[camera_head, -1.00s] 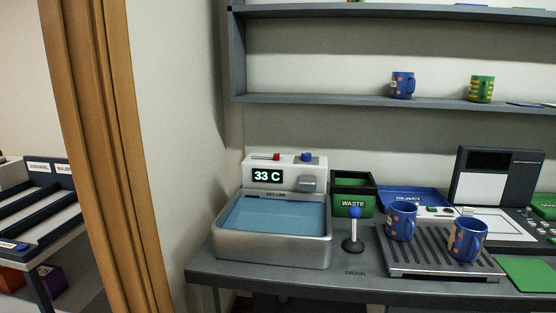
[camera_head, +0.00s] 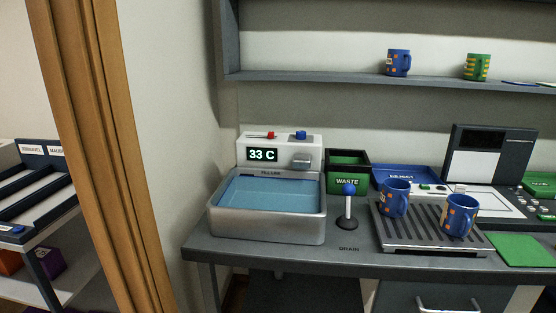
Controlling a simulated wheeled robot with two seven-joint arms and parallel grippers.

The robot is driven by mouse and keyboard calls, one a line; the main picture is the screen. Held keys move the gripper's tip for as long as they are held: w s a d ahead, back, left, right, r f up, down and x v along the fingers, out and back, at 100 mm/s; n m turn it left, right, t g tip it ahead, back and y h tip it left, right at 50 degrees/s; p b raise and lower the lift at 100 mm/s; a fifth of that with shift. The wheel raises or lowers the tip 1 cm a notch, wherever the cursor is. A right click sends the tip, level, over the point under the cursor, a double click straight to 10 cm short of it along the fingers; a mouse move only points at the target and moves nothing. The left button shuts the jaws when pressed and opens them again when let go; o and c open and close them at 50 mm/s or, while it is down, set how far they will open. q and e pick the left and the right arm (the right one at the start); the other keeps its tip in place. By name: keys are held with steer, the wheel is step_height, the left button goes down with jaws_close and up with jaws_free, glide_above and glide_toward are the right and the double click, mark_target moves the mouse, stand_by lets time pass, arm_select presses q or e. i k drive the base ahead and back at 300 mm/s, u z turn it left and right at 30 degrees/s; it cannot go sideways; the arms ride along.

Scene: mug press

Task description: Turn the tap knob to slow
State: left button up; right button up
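The tap unit (camera_head: 281,151) is a white box at the back of the water basin. On its top are a red lever knob (camera_head: 264,136) at the left and a blue knob (camera_head: 301,135) at the right. Its display (camera_head: 262,155) reads 33 C. A grey spout (camera_head: 302,161) juts out on the right of its front. The basin (camera_head: 268,229) holds blue water. No "slow" marking can be read at this size. Neither of my grippers shows in this view.
A blue-topped drain lever (camera_head: 348,205) stands right of the basin. Behind it is a green WASTE bin (camera_head: 347,174). Two blue mugs (camera_head: 394,197), (camera_head: 460,215) stand on a slatted tray (camera_head: 424,240). Shelves hang above. A wooden post (camera_head: 100,150) stands at the left.

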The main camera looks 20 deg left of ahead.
mark_target(301, 134)
steer(key=z, duration=1)
steer(key=i, duration=0.6)
steer(key=u, duration=2.2)
